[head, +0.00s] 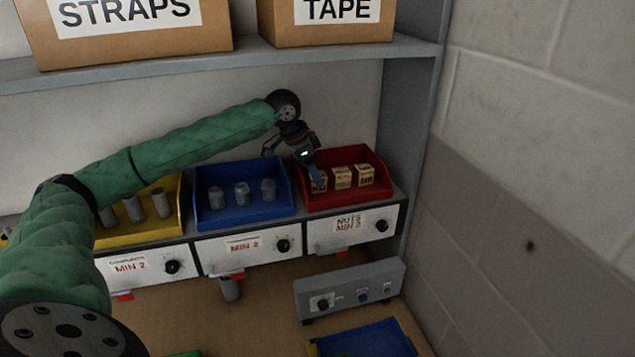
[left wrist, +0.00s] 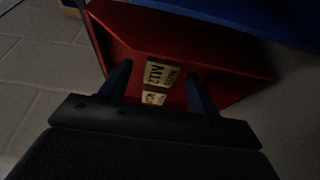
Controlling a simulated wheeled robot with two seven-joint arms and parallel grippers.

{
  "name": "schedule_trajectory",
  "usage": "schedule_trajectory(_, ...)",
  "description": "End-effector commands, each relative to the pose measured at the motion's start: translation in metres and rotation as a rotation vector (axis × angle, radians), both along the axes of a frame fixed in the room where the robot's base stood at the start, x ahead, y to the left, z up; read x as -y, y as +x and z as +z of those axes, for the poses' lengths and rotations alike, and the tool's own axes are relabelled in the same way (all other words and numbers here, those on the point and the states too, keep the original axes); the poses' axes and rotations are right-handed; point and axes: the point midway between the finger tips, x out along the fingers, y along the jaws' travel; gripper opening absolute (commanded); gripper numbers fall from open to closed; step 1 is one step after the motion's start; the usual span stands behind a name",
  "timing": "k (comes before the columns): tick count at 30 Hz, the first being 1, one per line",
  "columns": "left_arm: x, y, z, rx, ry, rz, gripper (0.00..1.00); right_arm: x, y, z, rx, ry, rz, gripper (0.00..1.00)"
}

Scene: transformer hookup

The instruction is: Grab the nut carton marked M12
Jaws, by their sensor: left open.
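Several small tan nut cartons stand in a row in the red bin (head: 350,199) on the right of the shelf. In the head view I make out a left carton (head: 319,184), a middle carton (head: 342,177) and a right carton (head: 364,175); their print is too small to read. My left gripper (head: 318,178) reaches down over the left carton and partly hides it. In the left wrist view a carton marked M12 (left wrist: 161,74) lies between the two open fingers of my left gripper (left wrist: 158,85), with another labelled face (left wrist: 154,98) nearer the palm. My right gripper is not in view.
A blue bin (head: 243,213) and a yellow bin (head: 140,236) with grey cylinders stand left of the red bin. A grey control box (head: 349,292) sits on the bench, and a block wall (head: 540,150) closes the right side.

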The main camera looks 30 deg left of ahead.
Motion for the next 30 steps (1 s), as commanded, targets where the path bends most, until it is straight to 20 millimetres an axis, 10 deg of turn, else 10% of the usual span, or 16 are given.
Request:
schedule_trajectory(14,0.007,0.010,-0.031,0.001,0.000,0.000,0.62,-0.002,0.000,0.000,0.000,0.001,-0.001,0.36)
schedule_trajectory(22,0.006,0.010,-0.031,0.001,0.001,0.000,0.11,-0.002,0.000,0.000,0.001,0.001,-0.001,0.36)
schedule_trajectory(30,0.006,0.010,-0.029,0.001,0.000,0.000,0.07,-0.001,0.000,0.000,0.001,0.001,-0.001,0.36)
